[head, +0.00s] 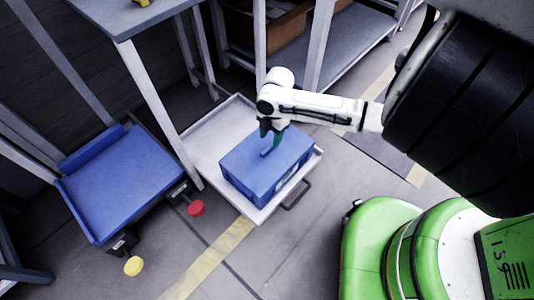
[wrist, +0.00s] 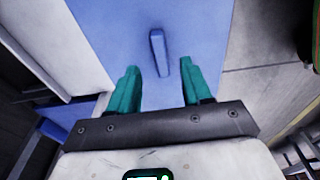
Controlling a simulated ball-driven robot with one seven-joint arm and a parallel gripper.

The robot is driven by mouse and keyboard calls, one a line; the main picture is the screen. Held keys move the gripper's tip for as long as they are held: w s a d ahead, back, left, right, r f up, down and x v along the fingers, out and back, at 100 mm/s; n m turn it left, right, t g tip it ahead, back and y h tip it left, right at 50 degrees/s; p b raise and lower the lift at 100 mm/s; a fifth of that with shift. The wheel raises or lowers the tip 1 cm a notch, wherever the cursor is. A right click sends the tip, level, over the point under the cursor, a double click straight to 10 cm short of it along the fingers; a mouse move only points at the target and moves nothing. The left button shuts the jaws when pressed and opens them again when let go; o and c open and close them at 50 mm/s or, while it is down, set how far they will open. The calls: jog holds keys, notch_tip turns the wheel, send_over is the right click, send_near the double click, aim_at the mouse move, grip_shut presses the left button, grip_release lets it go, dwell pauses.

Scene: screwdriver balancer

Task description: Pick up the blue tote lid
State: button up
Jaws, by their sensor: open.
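The blue tote lid (head: 257,161) sits on top of a blue tote (head: 262,191) on a white tray-like platform. In the wrist view the lid (wrist: 200,30) fills the upper middle, with its raised blue bar handle (wrist: 158,52) standing up from it. My gripper (head: 271,140) is above the lid, at its handle. In the wrist view my gripper (wrist: 160,90) has two green fingers spread apart, with the handle just beyond and between their tips. Nothing is held. Whether the fingertips are level with the handle cannot be told.
The white platform (head: 213,140) has a raised rim and a dark handle (head: 296,194) at front. A blue-topped cart (head: 120,180) stands left. A table (head: 125,15) with pale legs rises behind. A red disc (head: 196,208) and yellow disc (head: 133,266) are near the floor. Front floor is clear.

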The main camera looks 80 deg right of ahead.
aim_at(268, 148)
jog(key=f+b, duration=0.2)
jog(key=f, duration=0.1)
jog(key=a+f+b, duration=0.1)
jog(key=f, duration=0.1)
jog(key=shift+w, duration=0.3)
grip_shut()
